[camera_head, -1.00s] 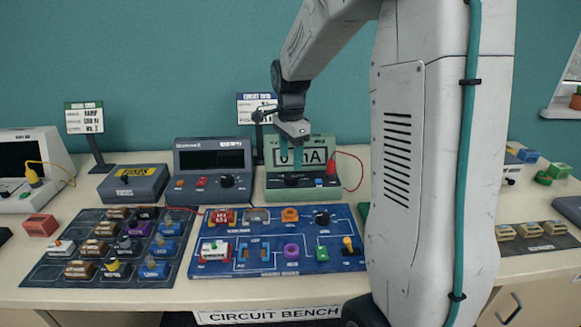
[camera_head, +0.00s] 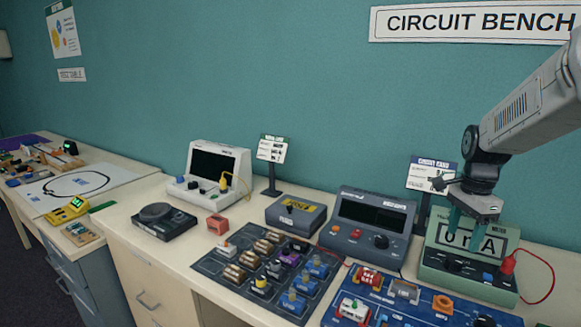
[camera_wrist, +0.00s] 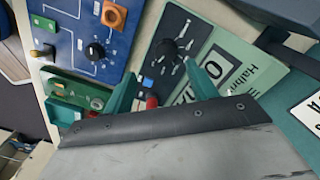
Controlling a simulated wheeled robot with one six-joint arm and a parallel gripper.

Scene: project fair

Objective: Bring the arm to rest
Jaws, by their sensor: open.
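My gripper (camera_head: 468,232) hangs in front of the green meter (camera_head: 430,264) at the right of the head view, its teal fingers apart and nothing between them. The meter's display reads "0 mA", partly covered by my fingers. In the wrist view the two teal fingertips (camera_wrist: 163,88) stand apart near the meter's face, with its black knob (camera_wrist: 166,48) and a red plug (camera_wrist: 151,102) close by. My arm reaches in from the right edge of the head view. Whether a finger touches the meter I cannot tell.
The blue circuit board (camera_head: 331,318) lies in front of the meter. A dark tray of components (camera_head: 205,266), a grey power unit (camera_head: 340,228), a box (camera_head: 296,222) and a white instrument (camera_head: 240,165) stand leftward. A sign on a stand (camera_head: 272,150) rises behind. Space above the bench is clear.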

